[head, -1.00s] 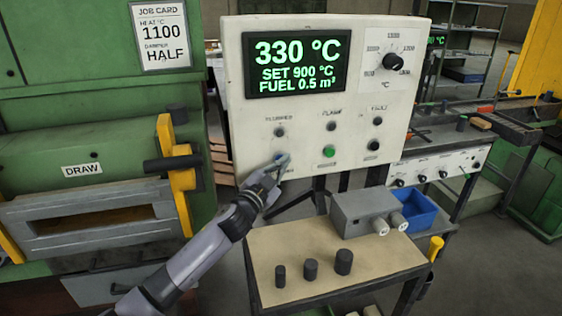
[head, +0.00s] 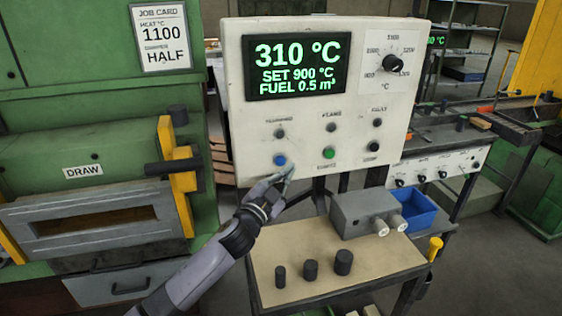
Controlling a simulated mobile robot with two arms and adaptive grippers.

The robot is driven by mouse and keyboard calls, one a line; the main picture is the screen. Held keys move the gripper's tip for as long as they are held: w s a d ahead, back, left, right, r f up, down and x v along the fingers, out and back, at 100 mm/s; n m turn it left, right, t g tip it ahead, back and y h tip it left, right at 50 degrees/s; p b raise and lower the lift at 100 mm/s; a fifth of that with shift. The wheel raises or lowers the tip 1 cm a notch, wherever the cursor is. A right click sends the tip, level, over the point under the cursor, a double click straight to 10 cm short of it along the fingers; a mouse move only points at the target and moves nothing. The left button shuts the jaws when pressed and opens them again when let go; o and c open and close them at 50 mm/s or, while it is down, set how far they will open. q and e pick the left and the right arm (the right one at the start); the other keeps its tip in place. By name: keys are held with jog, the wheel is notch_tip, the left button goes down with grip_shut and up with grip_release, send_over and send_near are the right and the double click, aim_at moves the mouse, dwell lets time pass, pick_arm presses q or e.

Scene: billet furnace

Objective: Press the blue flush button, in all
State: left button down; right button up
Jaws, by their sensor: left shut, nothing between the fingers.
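The blue flush button (head: 279,160) sits at the lower left of the white control panel (head: 240,120) and is in plain sight. My left gripper (head: 288,172) is shut and empty, just below and right of the blue button, near the panel's lower edge. Its fingertips look apart from the button. The panel's display (head: 294,66) reads 310 °C, SET 900 °C, FUEL 0.5 m³. My right gripper is not in view.
A green button (head: 329,153) and a black one (head: 372,146) are right of the blue button. The green furnace (head: 70,130) stands left.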

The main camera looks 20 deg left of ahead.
pick_arm(q)
jog(key=shift+s+d, duration=0.35)
jog(key=shift+s, duration=0.25)
jog(key=shift+s+d, duration=0.35)
jog(key=shift+s, duration=0.2)
